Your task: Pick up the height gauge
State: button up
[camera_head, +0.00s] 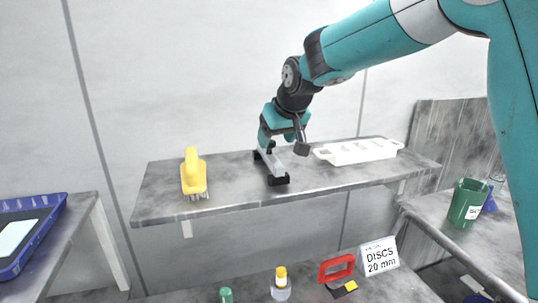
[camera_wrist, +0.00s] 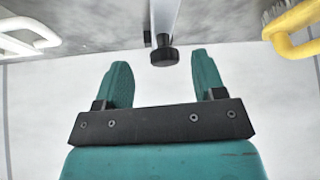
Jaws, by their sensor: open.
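What I take to be the height gauge (camera_head: 271,163) is a pale grey bar with black end blocks, on the raised grey shelf in the head view. My gripper (camera_head: 277,141) is above its far end, pointing down. In the wrist view, the gauge's bar and a round black end (camera_wrist: 163,56) show in line with the gap between the two teal fingers of my gripper (camera_wrist: 161,60). The fingers are apart and nothing is held. The head view does not clearly show how far the fingertips are above the gauge.
A yellow brush (camera_head: 194,175) stands left of the gauge; a white tray (camera_head: 360,151) lies right of it on the shelf (camera_head: 230,190). A green cup (camera_head: 466,203) stands at right.

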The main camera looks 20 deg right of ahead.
aim_at(271, 142)
jog(key=p+x, duration=0.1)
jog(key=x, duration=0.1)
jog(key=p+x, duration=0.1)
jog(key=x, duration=0.1)
jog(key=shift+w+a+p, duration=0.2)
jog(key=shift+a+p, duration=0.05)
jog(key=shift+p, duration=0.1)
jog(key=shift+w+f, duration=0.3)
jog(key=shift+f, duration=0.15)
jog(key=c, duration=1)
jog(key=shift+c, duration=0.8)
jog(key=shift+r, duration=0.15)
